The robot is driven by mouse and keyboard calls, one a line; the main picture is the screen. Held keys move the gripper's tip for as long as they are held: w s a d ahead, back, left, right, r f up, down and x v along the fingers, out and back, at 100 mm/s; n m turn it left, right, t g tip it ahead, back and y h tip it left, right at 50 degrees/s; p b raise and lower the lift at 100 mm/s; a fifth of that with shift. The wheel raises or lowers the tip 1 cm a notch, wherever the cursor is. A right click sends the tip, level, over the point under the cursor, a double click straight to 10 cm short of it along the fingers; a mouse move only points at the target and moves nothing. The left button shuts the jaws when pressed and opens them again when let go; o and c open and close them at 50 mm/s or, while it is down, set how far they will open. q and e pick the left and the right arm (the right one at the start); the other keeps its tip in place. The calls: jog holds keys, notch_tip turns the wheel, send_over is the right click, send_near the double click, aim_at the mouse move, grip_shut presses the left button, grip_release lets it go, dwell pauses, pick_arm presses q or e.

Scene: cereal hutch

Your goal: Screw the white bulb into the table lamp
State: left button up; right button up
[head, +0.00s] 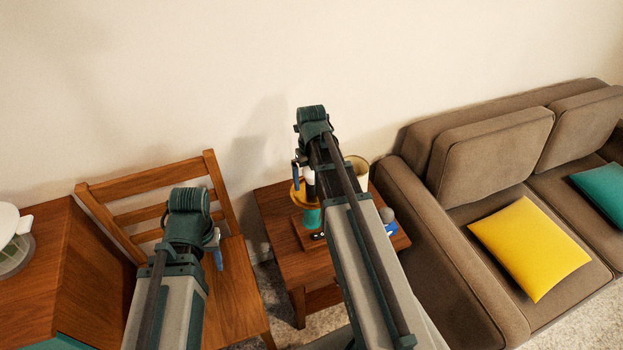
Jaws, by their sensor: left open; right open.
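A small table lamp with a teal base (312,217) and a yellow part (297,194) stands on the wooden side table (272,205), largely hidden by my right arm. A small white shape (309,176), possibly the white bulb, shows just above the yellow part; I cannot tell whether it is seated in the lamp. My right gripper (297,170) is open and appears just above and left of the lamp, mostly hidden by its arm. My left gripper (217,250) is open over the chair seat, mostly hidden behind its wrist, apart from the lamp.
A cream cylindrical object (357,172) and a blue-grey round item (387,216) are on the side table. A wooden chair (150,180) stands left of it. A brown sofa (430,240) with a yellow cushion (530,248) is close on the right. A wooden cabinet (90,265) is far left.

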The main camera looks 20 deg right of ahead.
notch_tip(320, 180, up, 14)
jog(key=p, duration=1.3)
jog(key=shift+f, duration=0.25)
